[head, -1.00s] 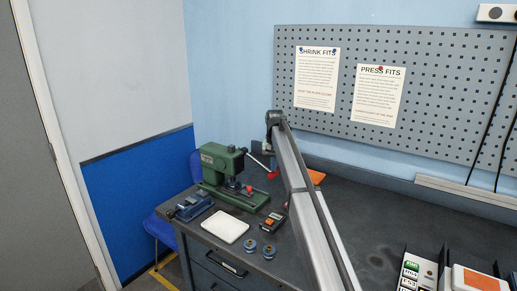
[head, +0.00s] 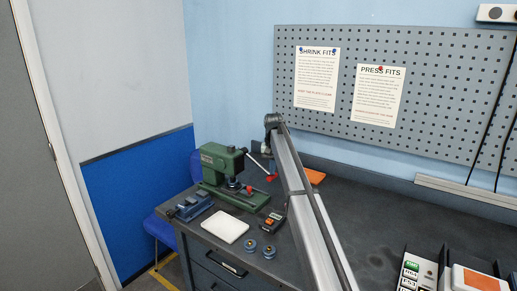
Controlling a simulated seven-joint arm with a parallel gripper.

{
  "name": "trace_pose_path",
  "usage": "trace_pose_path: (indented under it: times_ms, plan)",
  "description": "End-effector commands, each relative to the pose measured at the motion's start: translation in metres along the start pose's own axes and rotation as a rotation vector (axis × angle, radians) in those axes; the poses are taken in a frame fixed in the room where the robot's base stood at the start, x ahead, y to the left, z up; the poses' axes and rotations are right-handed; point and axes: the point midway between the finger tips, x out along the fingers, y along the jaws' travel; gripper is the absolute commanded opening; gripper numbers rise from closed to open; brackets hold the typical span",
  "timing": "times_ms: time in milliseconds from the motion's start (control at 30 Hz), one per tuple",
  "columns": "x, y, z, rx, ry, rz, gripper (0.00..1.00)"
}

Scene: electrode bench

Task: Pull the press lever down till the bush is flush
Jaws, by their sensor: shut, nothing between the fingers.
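The green press (head: 216,164) stands on the bench at its left back corner. Its pale lever (head: 256,163) slants down to the right from the press head and ends in a red knob (head: 270,178). A dark round part sits under the press ram (head: 233,183); the bush is too small to make out, so I cannot tell whether it is flush. My gripper (head: 259,149) is small and partly hidden behind my arm, just above and beside the lever. It is shut with nothing in it. I cannot tell whether it touches the lever.
A blue-grey vise-like fixture (head: 190,208) and a white pad (head: 225,228) lie in front of the press. Two small round parts (head: 260,248) and a dark box with orange (head: 270,223) lie nearby. An orange sheet (head: 315,177) lies behind my arm.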

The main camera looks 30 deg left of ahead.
Motion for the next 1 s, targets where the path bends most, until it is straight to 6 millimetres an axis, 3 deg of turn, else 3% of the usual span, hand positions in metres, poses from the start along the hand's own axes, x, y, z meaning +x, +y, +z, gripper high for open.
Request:
trace_pose_path:
  times_ms: [400, 1000]
  plan:
    - [0.013, -0.005, -0.002, -0.001, -0.002, -0.001, 0.00]
    - [0.015, -0.005, -0.002, 0.000, -0.003, 0.000, 0.00]
